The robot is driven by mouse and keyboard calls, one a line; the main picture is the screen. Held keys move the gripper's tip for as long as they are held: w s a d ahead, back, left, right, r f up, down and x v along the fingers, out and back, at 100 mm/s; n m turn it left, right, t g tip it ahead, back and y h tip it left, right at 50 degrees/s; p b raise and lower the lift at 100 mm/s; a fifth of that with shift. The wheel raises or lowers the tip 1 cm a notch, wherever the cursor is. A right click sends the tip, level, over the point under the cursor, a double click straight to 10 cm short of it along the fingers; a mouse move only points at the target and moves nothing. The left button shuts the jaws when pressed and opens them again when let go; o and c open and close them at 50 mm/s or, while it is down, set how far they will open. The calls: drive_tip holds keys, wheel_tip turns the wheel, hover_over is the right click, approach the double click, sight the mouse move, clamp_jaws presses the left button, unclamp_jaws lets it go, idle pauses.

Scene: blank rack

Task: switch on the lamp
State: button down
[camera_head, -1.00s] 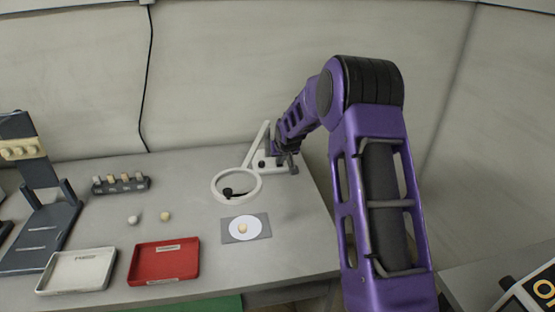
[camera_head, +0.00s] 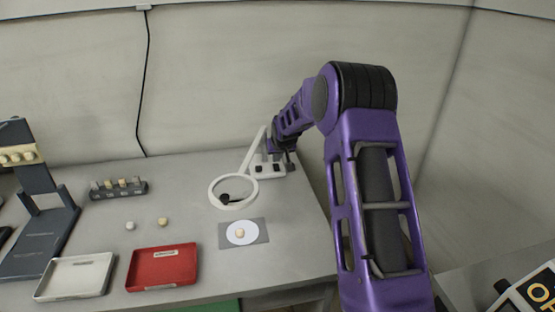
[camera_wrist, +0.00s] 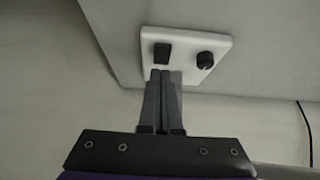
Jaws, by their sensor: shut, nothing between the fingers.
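The lamp is a white magnifier lamp. Its ring head (camera_head: 213,195) stands over the table, with a slanted arm (camera_head: 254,150) running to a white base (camera_head: 266,175) at the back right. In the wrist view the base plate (camera_wrist: 184,48) carries a black rocker switch (camera_wrist: 162,53) and a round black knob (camera_wrist: 205,60) to its right. My gripper (camera_wrist: 163,72) is shut and empty, its tips just below the switch in the picture; I cannot tell whether they touch it. In the head view my gripper (camera_head: 290,164) is at the base's right side. No glow shows on the ring.
A grey mat (camera_head: 260,229) with a white disc and small pale piece lies before the lamp. A red tray (camera_head: 161,268), a white tray (camera_head: 75,277), a small rack (camera_head: 119,190) and a dark stand (camera_head: 40,235) are left. The wall is close behind.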

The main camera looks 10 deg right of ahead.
sight(277, 170)
drive_tip(key=r, duration=0.1)
drive_tip(key=r+p, duration=0.1)
drive_tip(key=r, duration=0.2)
drive_tip(key=shift+s, duration=0.3)
drive_tip(key=s+r, duration=0.5)
drive_tip(key=s, duration=0.3)
